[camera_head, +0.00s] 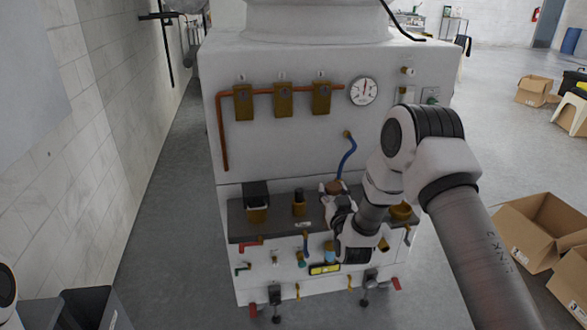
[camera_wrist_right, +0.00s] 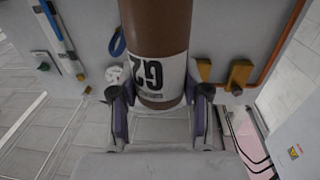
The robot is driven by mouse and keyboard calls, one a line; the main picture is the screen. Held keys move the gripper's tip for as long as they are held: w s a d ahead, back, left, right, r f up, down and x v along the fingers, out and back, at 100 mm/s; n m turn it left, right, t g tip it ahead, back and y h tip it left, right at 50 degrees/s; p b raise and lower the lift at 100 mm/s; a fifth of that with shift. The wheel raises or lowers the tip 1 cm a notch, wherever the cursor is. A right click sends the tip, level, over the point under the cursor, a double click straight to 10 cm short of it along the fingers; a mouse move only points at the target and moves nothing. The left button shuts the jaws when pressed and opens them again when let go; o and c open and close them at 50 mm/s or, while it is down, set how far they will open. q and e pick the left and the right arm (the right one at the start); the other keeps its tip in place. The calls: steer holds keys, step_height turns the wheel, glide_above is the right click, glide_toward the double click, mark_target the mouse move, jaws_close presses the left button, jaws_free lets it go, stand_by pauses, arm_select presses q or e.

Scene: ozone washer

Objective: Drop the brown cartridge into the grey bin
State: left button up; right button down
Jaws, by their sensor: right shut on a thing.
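The brown cartridge (camera_wrist_right: 157,28) is a brown cylinder with a white label reading "G2", upside down in the right wrist view. My right gripper (camera_wrist_right: 160,103) is shut on it, one finger on each side of the label. In the head view my right gripper (camera_head: 338,200) is at the washer's front shelf, and the cartridge's brown top (camera_head: 333,187) shows between its fingers. I cannot tell whether the cartridge touches the shelf. The grey bin (camera_head: 112,318), dark grey, stands on the floor at the lower left, partly cut off. My left gripper is out of view.
The white washer (camera_head: 225,150) has a pressure gauge (camera_head: 364,91), a copper pipe and brass valves. Its dark shelf (camera_head: 238,230) holds several brass fittings, with small valves below. Cardboard boxes (camera_head: 530,225) stand at the right. A tiled wall (camera_head: 110,100) is at the left; floor between is clear.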

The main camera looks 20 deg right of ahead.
steer(key=shift+w+f, duration=0.2)
steer(key=s+a+f+n+y, duration=0.25)
steer(key=a+f, duration=0.25)
steer(key=a, duration=0.3)
steer(key=s+a+f+n+y, duration=0.1)
steer(key=s+a+f+y, duration=0.15)
steer(key=a+f, duration=0.45)
steer(key=s+a+r, duration=0.3)
steer(key=s+r, duration=0.3)
steer(key=s, duration=0.2)
steer(key=shift+a+t, duration=0.3)
